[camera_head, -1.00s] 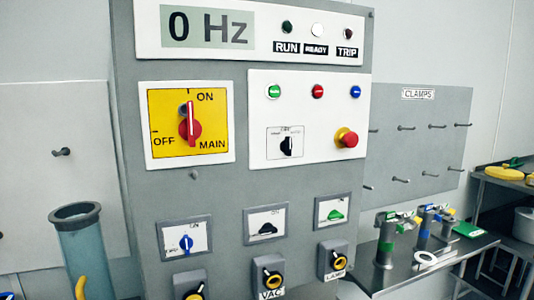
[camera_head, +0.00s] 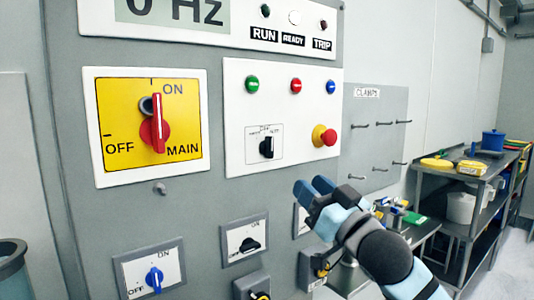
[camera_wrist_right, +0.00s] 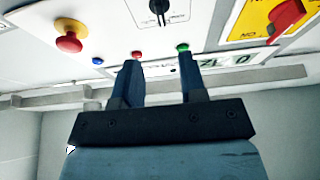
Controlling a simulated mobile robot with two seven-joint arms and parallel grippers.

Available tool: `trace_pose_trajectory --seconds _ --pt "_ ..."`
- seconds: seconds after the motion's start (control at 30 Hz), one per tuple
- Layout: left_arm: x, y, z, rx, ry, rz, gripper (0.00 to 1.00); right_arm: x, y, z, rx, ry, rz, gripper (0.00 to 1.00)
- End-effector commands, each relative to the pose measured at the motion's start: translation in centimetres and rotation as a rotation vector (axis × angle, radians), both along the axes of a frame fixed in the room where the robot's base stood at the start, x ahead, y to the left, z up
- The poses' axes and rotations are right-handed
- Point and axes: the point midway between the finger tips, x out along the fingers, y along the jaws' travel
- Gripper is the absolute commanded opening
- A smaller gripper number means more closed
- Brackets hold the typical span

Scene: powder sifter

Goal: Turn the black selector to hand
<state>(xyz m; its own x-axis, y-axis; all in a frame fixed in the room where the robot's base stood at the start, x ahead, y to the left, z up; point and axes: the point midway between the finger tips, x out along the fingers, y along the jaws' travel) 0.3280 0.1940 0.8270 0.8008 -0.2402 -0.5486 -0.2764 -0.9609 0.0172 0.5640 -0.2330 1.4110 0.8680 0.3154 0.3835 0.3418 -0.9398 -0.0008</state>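The black selector (camera_head: 267,147) sits on a small white label plate on the white control panel. Its handle looks about upright; the label text is too small to read. It also shows at the top edge of the right wrist view (camera_wrist_right: 158,8), where the panel appears upside down. My right gripper (camera_head: 313,187) is below and to the right of the selector, apart from it. In the wrist view its two fingers (camera_wrist_right: 158,62) are spread with nothing between them, so it is open. My left gripper is not in view.
A red mushroom button (camera_head: 326,136) sits right of the selector. Green (camera_head: 252,83), red (camera_head: 296,85) and blue (camera_head: 331,87) buttons are above. A red main switch (camera_head: 155,130) is left. Lower switches (camera_head: 245,240) lie below. A shelf (camera_head: 478,178) stands at right.

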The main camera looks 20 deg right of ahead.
Motion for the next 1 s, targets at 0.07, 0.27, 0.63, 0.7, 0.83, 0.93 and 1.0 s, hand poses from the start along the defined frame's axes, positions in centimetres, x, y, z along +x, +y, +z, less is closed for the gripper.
trace_pose_trajectory --seconds 0.07,0.27,0.63,0.7,0.83,0.93,1.0 --pt "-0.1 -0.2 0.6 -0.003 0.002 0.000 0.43 1.2 0.4 0.9 0.000 -0.001 0.000 0.38" --pt "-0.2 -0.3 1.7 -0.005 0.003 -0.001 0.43 4.9 1.8 2.6 0.000 -0.001 -0.001 0.38" --pt "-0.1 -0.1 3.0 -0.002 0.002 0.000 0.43 10.1 3.7 4.7 -0.001 0.000 0.000 0.38" --pt "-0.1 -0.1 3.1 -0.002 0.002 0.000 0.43 10.5 3.9 4.7 -0.001 0.000 0.001 0.38" --pt "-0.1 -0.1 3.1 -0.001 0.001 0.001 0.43 10.9 4.0 4.8 -0.002 0.000 -0.001 0.38" --pt "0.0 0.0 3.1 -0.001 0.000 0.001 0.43 10.9 4.0 4.8 -0.002 -0.001 -0.001 0.38" --pt "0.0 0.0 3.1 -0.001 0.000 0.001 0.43 10.9 4.0 4.8 -0.001 0.000 0.000 0.38"
